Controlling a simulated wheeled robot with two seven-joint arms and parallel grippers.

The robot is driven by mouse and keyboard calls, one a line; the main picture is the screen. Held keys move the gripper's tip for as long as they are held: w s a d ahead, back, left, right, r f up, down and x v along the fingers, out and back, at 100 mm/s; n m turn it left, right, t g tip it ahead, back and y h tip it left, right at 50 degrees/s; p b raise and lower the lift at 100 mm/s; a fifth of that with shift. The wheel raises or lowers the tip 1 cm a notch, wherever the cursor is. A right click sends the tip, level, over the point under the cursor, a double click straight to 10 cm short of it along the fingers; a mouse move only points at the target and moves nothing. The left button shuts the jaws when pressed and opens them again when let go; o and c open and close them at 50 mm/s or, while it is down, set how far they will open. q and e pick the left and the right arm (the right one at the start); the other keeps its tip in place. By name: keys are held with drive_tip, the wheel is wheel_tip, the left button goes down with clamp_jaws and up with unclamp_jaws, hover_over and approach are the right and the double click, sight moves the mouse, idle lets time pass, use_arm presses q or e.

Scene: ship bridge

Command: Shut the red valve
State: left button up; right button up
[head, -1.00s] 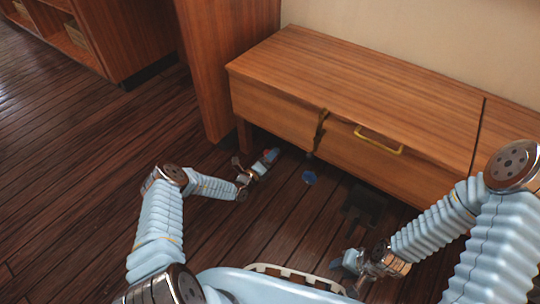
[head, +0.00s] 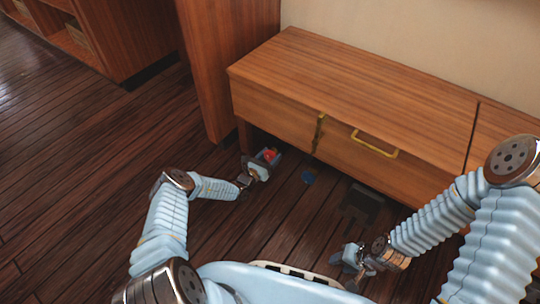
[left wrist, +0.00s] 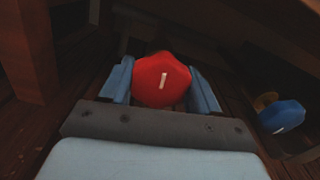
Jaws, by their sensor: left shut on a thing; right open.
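The red valve (left wrist: 162,80) is a rounded red knob with a short white mark on its face, under the wooden cabinet. My left gripper (left wrist: 161,88) has its two pale blue fingers on either side of the knob and is shut on it. In the head view the red valve (head: 269,155) shows small between the fingers of the left gripper (head: 264,160), near the cabinet's left leg. My right gripper (head: 350,258) is open and empty, low over the floor in front of the cabinet.
A blue knob (left wrist: 282,116) sits to the right of the red one, and shows in the head view (head: 308,178). The wooden cabinet (head: 360,95) overhangs both knobs. A cabinet leg (left wrist: 28,55) stands close on the left. The plank floor (head: 90,190) at left is clear.

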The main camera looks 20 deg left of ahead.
use_arm(q)
drive_tip(key=shift+m, duration=0.8)
drive_tip(key=o, duration=1.1)
drive_tip(key=shift+p, duration=0.3)
drive_tip(key=shift+c, duration=0.2)
drive_tip(key=p+v, duration=0.3)
drive_tip(key=v, duration=1.1)
drive_tip(key=shift+w+d, duration=0.1)
